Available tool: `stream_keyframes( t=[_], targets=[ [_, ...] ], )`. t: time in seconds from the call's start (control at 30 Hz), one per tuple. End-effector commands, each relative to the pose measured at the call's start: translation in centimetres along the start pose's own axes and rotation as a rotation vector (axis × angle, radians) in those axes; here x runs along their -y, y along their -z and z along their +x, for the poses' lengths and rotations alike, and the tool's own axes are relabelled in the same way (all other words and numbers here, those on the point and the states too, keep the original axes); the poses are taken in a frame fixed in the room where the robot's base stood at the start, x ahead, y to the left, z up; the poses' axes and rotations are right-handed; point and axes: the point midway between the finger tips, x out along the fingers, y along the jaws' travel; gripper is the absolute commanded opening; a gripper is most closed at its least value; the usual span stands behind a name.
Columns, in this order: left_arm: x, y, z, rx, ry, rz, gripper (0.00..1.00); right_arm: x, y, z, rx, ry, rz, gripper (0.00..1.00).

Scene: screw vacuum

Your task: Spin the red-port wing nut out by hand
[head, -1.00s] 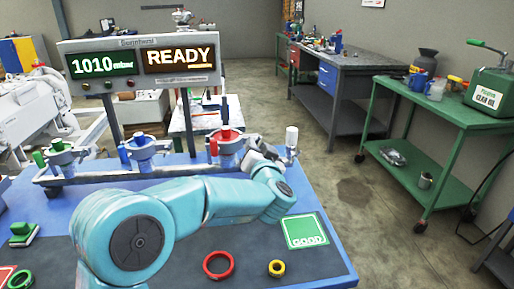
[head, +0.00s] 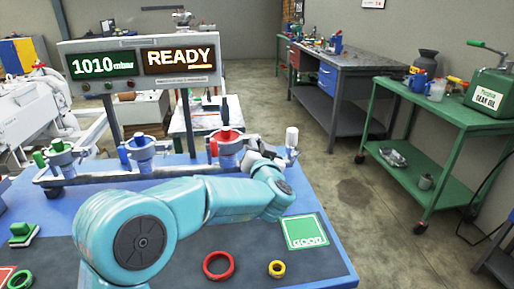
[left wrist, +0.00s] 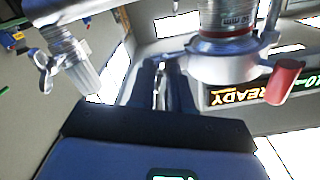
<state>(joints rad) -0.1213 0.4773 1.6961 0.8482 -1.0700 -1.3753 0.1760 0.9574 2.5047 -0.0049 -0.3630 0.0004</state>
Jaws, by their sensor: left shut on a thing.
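The red port (head: 229,147) stands on the manifold at the back of the blue bench, with a red top and a metal clamp. In the left wrist view its clamp (left wrist: 222,66) is close, with a red handle (left wrist: 283,82) on the right. My left gripper (head: 256,156) is at the right side of the red port. In the left wrist view my left gripper (left wrist: 162,82) is shut on a thin metal piece at the clamp's side, which looks like the red-port wing nut. The fingers hide most of it. My right gripper is out of view.
Beside the red port are a blue port (head: 140,150), a green port (head: 60,155) and a white-capped port (head: 291,140). A red ring (head: 218,266), a yellow ring (head: 276,268) and a GOOD pad (head: 305,231) lie on the bench. The display (head: 140,63) reads 1010 and READY.

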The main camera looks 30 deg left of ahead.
Motion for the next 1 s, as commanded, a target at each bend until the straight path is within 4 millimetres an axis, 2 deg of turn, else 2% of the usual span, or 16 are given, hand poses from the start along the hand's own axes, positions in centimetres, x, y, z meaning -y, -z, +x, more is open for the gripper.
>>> stream_keyframes(
  t=[0.47,1.0],
  targets=[
    [0.0,0.0,0.0,-0.003,-0.001,-0.428,0.00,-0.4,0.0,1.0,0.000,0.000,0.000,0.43],
    [0.0,0.0,0.0,-0.006,0.000,-0.941,0.00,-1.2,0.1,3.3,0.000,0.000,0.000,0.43]
  ],
)
